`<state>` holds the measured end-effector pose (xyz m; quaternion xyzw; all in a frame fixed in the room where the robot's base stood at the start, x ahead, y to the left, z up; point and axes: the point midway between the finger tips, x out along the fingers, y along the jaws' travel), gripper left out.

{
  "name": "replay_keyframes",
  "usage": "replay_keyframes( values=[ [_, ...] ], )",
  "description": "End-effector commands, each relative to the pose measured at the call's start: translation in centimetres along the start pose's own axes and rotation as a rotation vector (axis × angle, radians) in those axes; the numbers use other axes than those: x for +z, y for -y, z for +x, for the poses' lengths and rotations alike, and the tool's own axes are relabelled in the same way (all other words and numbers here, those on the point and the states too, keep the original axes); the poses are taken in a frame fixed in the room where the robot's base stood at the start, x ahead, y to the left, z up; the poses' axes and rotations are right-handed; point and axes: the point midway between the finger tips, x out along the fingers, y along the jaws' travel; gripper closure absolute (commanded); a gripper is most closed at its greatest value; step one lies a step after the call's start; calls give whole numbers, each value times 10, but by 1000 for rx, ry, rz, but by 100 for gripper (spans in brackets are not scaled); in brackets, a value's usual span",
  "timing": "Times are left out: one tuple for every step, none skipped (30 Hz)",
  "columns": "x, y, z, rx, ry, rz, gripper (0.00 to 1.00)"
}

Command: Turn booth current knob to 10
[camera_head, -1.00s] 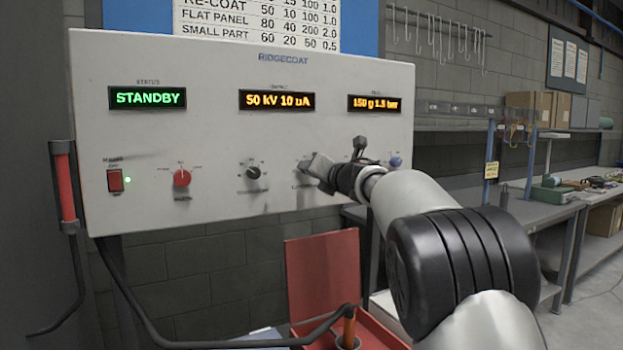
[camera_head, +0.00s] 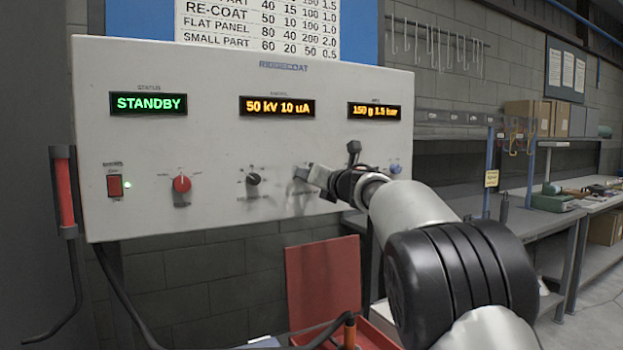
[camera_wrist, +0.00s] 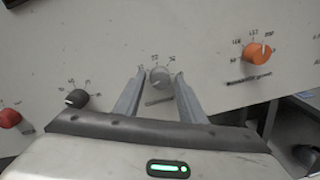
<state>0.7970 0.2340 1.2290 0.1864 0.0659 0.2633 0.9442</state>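The white control panel (camera_head: 225,130) has a row of knobs along its lower part. Its displays read "STANDBY", "50 kV 10 uA" and "150 g 1.5 bar". In the wrist view a grey knob (camera_wrist: 160,77) sits between the tips of my gripper (camera_wrist: 158,80). The fingers stand apart on either side of the knob, and I cannot tell whether they touch it. In the head view my gripper (camera_head: 305,176) is at the panel face and hides that knob. The knob's label is too blurred to read.
A black knob (camera_head: 253,179) and a red knob (camera_head: 181,184) are to the left. An orange knob (camera_wrist: 257,53) is to the right in the wrist view. A red box (camera_head: 322,280) stands below the panel.

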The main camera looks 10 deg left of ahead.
Motion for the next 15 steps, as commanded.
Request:
replay_keyframes(
  values=[
    [0,0,0,0,0,1,56],
    [0,0,0,0,0,1,56],
    [0,0,0,0,0,1,56],
    [0,0,0,0,0,1,56],
    [0,0,0,0,0,1,56],
    [0,0,0,0,0,1,56],
    [0,0,0,0,1,1,56],
    [0,0,0,0,1,2,56],
    [0,0,0,0,1,2,56],
    [1,0,-1,0,1,2,56],
    [1,0,-2,0,1,2,56],
    [2,0,-4,0,1,3,56],
    [2,0,-6,0,2,3,56],
    [2,0,-9,0,2,3,56],
    [3,0,-14,-1,2,4,56]
  ],
)
